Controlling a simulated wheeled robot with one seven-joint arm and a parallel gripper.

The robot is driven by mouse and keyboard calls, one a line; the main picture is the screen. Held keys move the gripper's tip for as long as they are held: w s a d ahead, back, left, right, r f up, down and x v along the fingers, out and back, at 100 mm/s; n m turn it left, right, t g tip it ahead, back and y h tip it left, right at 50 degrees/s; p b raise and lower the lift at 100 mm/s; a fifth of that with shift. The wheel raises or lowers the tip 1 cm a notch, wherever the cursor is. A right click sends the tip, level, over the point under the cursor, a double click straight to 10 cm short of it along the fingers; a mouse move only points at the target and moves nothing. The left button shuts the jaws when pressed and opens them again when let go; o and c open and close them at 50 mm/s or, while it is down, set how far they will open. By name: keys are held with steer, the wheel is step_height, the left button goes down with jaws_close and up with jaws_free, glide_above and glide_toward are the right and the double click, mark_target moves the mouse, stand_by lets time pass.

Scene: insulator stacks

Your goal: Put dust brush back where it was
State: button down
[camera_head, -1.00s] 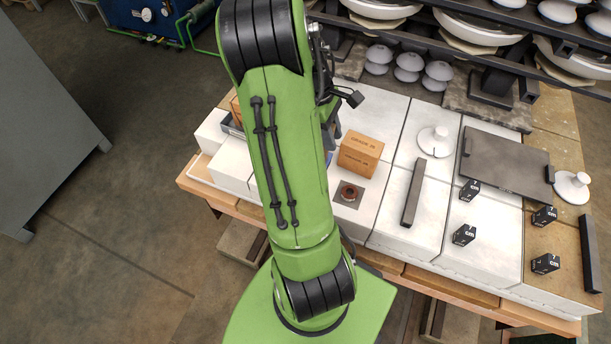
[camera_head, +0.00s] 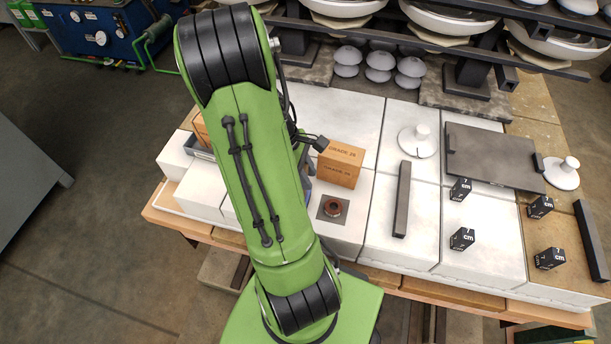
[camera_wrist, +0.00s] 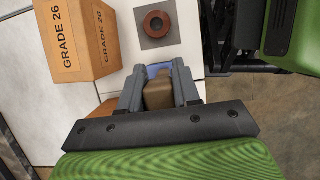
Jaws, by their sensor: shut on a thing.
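My gripper (camera_wrist: 159,92) shows in the wrist view, its two grey fingers closed on a brown, block-like piece, which I take to be the handle of the dust brush (camera_wrist: 158,96). The rest of the brush is hidden by the fingers and palm. A bit of blue shows just beyond the fingertips. My gripper is over the white blocks, near the box marked Grade 26 (camera_wrist: 75,40) and a small brown ring on a grey square plate (camera_wrist: 157,24). In the head view my green arm hides the gripper and the brush.
The Grade 26 box (camera_head: 340,163) stands right of my arm, with the ring (camera_head: 332,208) in front of it. A dark bar (camera_head: 402,200), a dark plate (camera_head: 492,155), white discs and several black cubes lie further right. Racks of insulators stand behind.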

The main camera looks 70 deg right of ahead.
steer(key=shift+r, duration=0.1)
steer(key=c, duration=0.8)
jaws_free()
steer(key=p+v, duration=0.4)
steer(key=v, duration=0.8)
steer(key=shift+a+r, duration=0.1)
